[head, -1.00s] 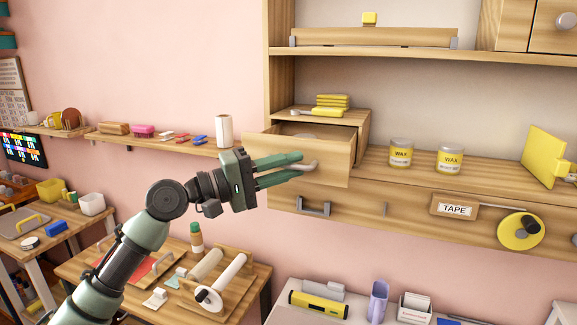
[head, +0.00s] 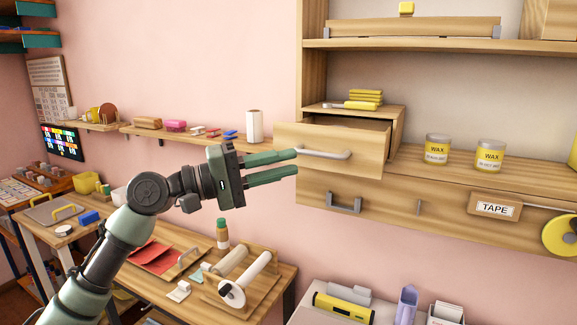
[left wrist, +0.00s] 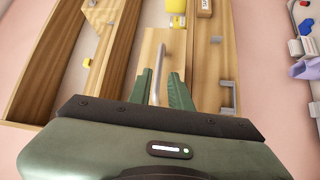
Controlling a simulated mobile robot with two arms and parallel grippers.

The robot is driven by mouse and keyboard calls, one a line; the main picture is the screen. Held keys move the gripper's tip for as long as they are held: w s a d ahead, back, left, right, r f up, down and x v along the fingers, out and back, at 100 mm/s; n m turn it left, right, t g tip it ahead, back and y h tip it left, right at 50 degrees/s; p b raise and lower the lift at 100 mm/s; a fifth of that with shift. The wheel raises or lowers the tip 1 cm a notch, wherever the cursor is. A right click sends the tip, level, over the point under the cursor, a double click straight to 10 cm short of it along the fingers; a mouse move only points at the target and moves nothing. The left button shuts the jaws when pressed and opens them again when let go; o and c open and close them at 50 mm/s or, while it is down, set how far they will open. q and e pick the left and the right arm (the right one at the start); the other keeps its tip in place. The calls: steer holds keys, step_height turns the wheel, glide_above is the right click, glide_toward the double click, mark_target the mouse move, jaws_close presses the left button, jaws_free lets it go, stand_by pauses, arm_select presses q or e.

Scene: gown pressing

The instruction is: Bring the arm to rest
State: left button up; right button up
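My left gripper (head: 296,162) is dark with two green fingers and points right toward the shelf unit. Its fingers are apart with nothing between them, so it is open and empty. Just beyond the fingertips is the grey bar handle (head: 323,152) of the small wooden drawer (head: 374,154), which is pulled out. In the left wrist view the handle (left wrist: 158,70) shows beyond and between the green fingers, and the gripper looks clear of it. My right gripper is not in view.
The shelf unit (head: 313,85) holds two wax jars (head: 438,150) and a tape sign (head: 495,209). Below my arm a wooden table (head: 190,302) carries rollers and a green-capped bottle (head: 222,234). A narrow wall shelf (head: 180,136) runs behind. Open space lies before the pink wall.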

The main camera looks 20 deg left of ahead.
arm_select(q)
steer(key=s+d+f+m+g+y, duration=0.2)
steer(key=s+d+f, duration=0.1)
steer(key=f, duration=0.9)
steer(key=s+d+f+m+g+y, duration=0.1)
steer(key=s+d+f+m+y, duration=0.15)
steer(key=f, duration=0.85)
steer(key=s+d+f+m+g+y, duration=0.15)
steer(key=d+f, duration=0.25)
steer(key=f, duration=0.8)
steer(key=s+a+f+m+g+y, duration=0.2)
steer(key=s+f+g+y, duration=0.15)
steer(key=s+f, duration=0.65)
steer(key=s+a+f+m+g+y, duration=0.15)
steer(key=s+f+y, duration=0.3)
steer(key=s, duration=0.85)
step_height(320, 180, down, 27)
steer(key=s+g, duration=0.2)
steer(key=s+a+f, duration=0.2)
steer(key=s+f, duration=0.6)
steer(key=s+a+f, duration=0.2)
steer(key=s+f, duration=0.6)
steer(key=shift+s+f+g, duration=0.2)
steer(key=shift+s+g, duration=0.15)
steer(key=shift+s, duration=0.05)
